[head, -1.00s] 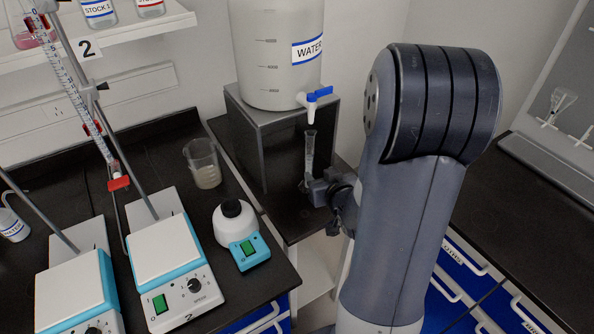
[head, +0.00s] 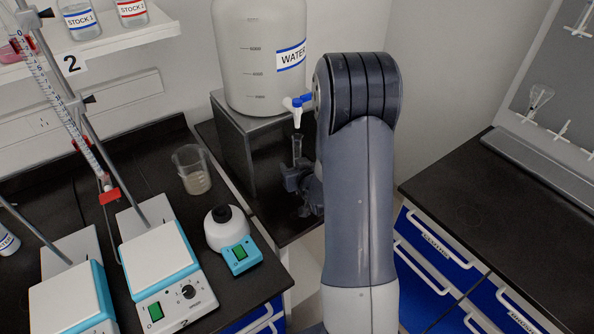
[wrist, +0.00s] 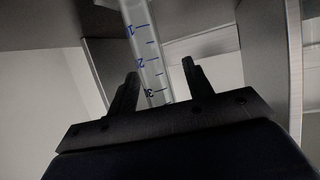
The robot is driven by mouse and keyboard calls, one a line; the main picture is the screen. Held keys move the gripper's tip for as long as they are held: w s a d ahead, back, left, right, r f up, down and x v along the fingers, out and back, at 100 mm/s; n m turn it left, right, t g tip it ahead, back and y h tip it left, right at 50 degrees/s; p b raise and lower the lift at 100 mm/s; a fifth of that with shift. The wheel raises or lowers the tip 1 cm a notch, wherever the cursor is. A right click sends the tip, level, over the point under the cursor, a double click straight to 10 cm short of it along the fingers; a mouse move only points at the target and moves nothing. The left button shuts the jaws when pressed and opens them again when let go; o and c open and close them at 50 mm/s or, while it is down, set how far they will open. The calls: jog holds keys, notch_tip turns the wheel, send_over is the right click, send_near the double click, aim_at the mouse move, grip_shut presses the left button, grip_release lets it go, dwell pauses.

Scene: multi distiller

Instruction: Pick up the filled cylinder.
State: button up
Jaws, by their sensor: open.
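The clear graduated cylinder (head: 297,148) stands upright below the tap of the water tank, at the front of the grey box. Its marked tube also shows in the wrist view (wrist: 145,48), running between my two jaws. My gripper (head: 293,178) is open around the tube's lower part in the head view, and its fingers (wrist: 160,72) stand one on each side in the wrist view, with a gap at least on the right. The cylinder's base is hidden, and I cannot tell the liquid level in it.
The water tank (head: 262,60) sits on the grey box (head: 236,150), its white and blue tap (head: 297,103) just above the cylinder. A beaker (head: 192,172), a small mixer (head: 228,232) and a stirrer plate (head: 160,262) stand left. The right bench (head: 470,200) is largely clear.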

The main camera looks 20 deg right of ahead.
jog(key=shift+w+f, duration=0.1)
jog(key=shift+w, duration=0.1)
jog(key=shift+c, duration=0.2)
grip_shut()
